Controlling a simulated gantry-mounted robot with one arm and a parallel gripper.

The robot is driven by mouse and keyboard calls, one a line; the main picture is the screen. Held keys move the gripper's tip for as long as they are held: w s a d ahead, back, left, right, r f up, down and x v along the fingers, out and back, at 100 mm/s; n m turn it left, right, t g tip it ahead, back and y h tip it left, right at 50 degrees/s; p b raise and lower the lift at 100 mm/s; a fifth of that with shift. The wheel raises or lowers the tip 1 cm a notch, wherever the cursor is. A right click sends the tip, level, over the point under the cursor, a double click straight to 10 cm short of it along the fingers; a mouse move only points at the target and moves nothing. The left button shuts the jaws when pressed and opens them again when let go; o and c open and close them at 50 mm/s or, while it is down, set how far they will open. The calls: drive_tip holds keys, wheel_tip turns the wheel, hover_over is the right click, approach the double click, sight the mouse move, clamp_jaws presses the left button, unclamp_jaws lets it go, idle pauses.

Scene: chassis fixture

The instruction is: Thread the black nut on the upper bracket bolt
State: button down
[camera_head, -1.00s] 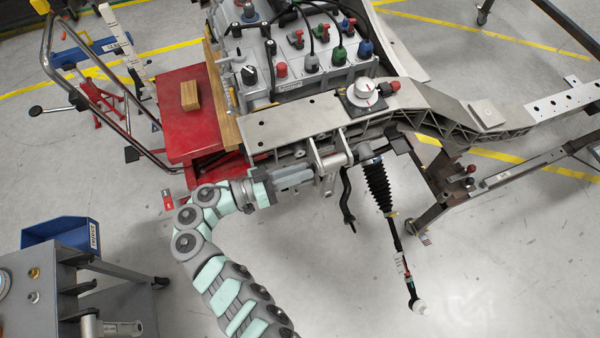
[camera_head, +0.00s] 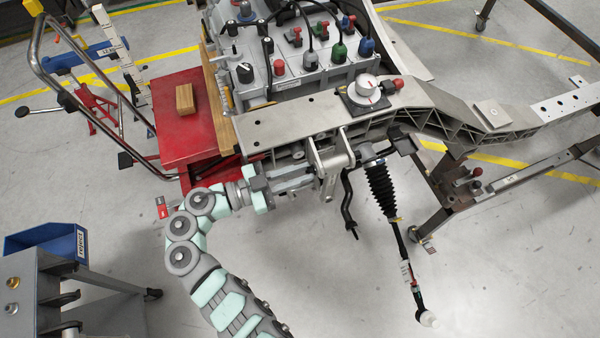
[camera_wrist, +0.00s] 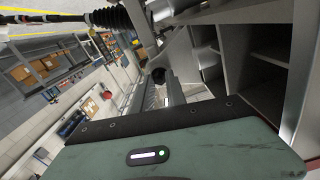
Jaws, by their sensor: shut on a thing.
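My gripper (camera_head: 314,181) is beside the grey upper bracket (camera_head: 332,160), below the pale chassis rail (camera_head: 290,122). Its grey fingers point right, with their tips close to the bracket; I cannot tell whether they touch it. In the wrist view, a small dark round piece (camera_wrist: 158,75), which looks like the black nut, is at the fingertips. The gripper is shut on it. The grey bracket arm (camera_wrist: 178,48) rises just behind it. The bolt is not clearly visible, so I cannot tell whether the nut is on it.
A black bellows and tie rod (camera_head: 381,188) hang right of the bracket. A dark curved bar (camera_head: 348,205) hangs just below it. A red table (camera_head: 183,125) stands left of the rail. A blue reject bin (camera_head: 45,240) is at lower left.

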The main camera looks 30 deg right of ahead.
drive_tip(key=shift+r+m+b, duration=0.15)
drive_tip(key=shift+m+b, duration=3.35)
drive_tip(key=shift+b, duration=3.55)
drive_tip(key=c, duration=1.4)
unclamp_jaws()
drive_tip(key=shift+a, duration=0.1)
drive_tip(key=shift+c, duration=0.2)
drive_tip(key=shift+o, duration=0.8)
